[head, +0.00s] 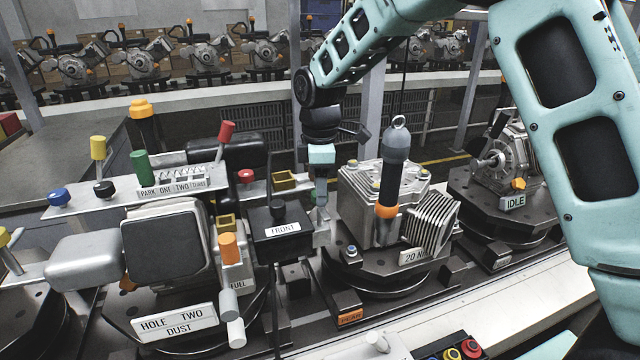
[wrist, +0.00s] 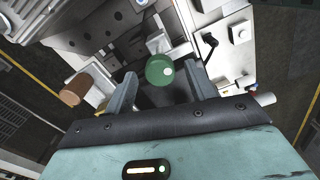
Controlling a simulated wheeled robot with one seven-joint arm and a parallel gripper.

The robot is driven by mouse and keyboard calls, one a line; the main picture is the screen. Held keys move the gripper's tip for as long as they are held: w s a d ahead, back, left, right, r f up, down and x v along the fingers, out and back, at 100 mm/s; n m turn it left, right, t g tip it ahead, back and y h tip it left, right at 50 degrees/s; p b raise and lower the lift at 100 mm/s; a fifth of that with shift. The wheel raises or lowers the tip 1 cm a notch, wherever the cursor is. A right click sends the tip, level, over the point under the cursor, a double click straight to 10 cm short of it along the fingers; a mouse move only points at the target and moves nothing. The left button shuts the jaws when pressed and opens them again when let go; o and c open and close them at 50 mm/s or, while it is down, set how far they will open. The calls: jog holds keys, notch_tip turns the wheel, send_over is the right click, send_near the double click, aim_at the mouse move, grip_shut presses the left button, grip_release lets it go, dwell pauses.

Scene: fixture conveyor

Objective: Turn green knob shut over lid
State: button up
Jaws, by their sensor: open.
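My gripper (head: 321,200) points down beside the right end of the black box labelled FRONT (head: 283,233). In the wrist view my gripper (wrist: 161,72) is open, with one finger on each side of a round green knob (wrist: 159,70). The knob lies between the fingertips, and no contact is clear. This knob does not show clearly in the head view. A green cylinder (head: 140,167) stands far left of my gripper, by the PARK ONE TWO plate; I cannot tell whether it is the same part. Which surface is the lid is unclear.
A ribbed metal housing (head: 372,205) with a hanging dark tool (head: 394,165) stands close right of my gripper. An orange knob (head: 229,247) and a red-topped lever (head: 226,131) stand to the left. In the wrist view a brown knob (wrist: 75,89) sits left of the fingers.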

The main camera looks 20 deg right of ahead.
jog(key=shift+f, duration=0.45)
jog(key=shift+c, duration=0.3)
jog(key=c, duration=0.9)
